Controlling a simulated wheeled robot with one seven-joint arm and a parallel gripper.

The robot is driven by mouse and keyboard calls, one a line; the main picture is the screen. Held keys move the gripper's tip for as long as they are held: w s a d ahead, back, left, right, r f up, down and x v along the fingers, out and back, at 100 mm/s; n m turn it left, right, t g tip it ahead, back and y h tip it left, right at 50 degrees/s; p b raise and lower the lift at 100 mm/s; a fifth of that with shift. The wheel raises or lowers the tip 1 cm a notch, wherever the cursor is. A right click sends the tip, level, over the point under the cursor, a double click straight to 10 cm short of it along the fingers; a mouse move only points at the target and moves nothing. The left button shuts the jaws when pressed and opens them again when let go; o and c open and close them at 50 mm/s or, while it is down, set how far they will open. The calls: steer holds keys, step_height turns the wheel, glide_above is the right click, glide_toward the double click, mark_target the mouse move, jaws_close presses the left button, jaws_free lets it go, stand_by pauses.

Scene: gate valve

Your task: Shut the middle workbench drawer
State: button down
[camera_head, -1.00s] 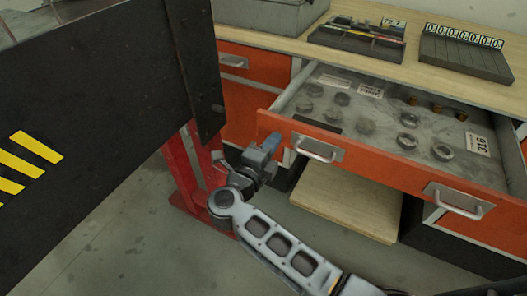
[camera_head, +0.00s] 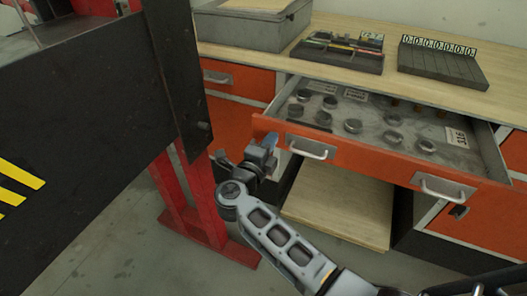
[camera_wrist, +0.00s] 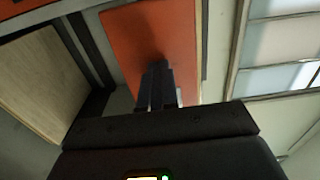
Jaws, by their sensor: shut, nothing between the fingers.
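The middle workbench drawer (camera_head: 375,163) has an orange front with two metal handles and stands pulled out of the bench in the head view. Metal rings and small brown pieces lie in it.
A black panel with yellow stripes (camera_head: 90,120) on a red stand (camera_head: 195,200) stands close left of my arm. The workbench top (camera_head: 350,75) carries a grey box (camera_head: 250,25) and trays. A wooden shelf (camera_head: 340,205) lies below the drawer.

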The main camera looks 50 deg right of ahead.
mark_target(302, 97)
steer(key=b+x, duration=0.2)
steer(key=x, duration=1.1)
steer(key=b+x, duration=0.3)
steer(key=x, duration=1)
steer(key=shift+f, duration=0.2)
steer(key=shift+w+d+r, duration=0.1)
steer(key=shift+w+d, duration=0.05)
steer(key=shift+d, duration=0.3)
steer(key=shift+d+r, duration=0.1)
steer(key=shift+r, duration=0.05)
steer(key=shift+d+r, duration=0.1)
